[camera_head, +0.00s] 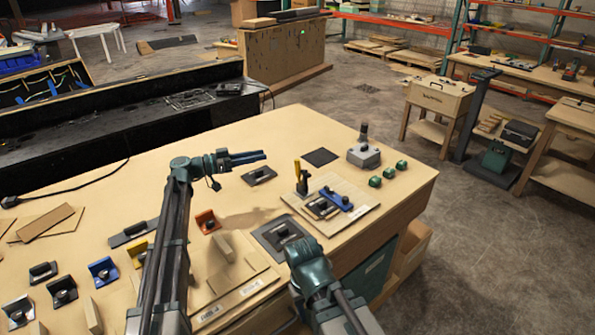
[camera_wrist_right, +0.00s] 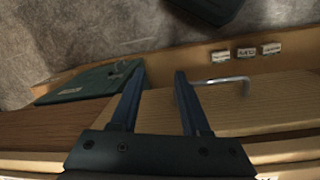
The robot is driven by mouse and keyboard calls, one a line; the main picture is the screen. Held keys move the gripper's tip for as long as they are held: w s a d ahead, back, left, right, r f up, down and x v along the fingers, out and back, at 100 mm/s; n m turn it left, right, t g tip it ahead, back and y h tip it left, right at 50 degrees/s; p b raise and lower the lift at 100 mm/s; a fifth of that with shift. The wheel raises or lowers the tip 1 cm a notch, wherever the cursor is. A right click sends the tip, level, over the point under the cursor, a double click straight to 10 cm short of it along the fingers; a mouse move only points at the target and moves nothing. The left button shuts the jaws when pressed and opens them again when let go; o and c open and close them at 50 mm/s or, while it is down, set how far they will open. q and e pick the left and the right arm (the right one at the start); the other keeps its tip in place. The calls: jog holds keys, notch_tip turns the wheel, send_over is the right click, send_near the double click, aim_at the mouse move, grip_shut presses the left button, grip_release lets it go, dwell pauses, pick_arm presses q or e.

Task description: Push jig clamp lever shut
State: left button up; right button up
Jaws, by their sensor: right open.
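The jig is a light board (camera_head: 364,216) on the near right part of the workbench, with a blue bar (camera_head: 337,198) and a dark part on it. The clamp lever (camera_head: 297,169) has a yellow handle and stands upright at the board's back left corner. My left gripper (camera_head: 266,156) is left of the lever and apart from it, pointing right; whether its fingers are parted is unclear. My right arm is at the front of the bench in the head view, its fingertips hidden. In the right wrist view my right gripper (camera_wrist_right: 153,76) is open with nothing between its fingers.
A dark square plate (camera_head: 280,233) lies in front. Colored brackets (camera_head: 104,271) fill the left. The wrist view shows a metal handle (camera_wrist_right: 222,81) and a green panel (camera_wrist_right: 85,83).

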pick_arm(q)
jog(key=b, duration=0.6)
send_near(298, 166)
jog(key=a, duration=0.4)
jog(key=x, duration=1.4)
jog(key=shift+s+d+f, duration=0.1)
jog(key=shift+f, duration=0.1)
grip_shut()
dwell(0.3)
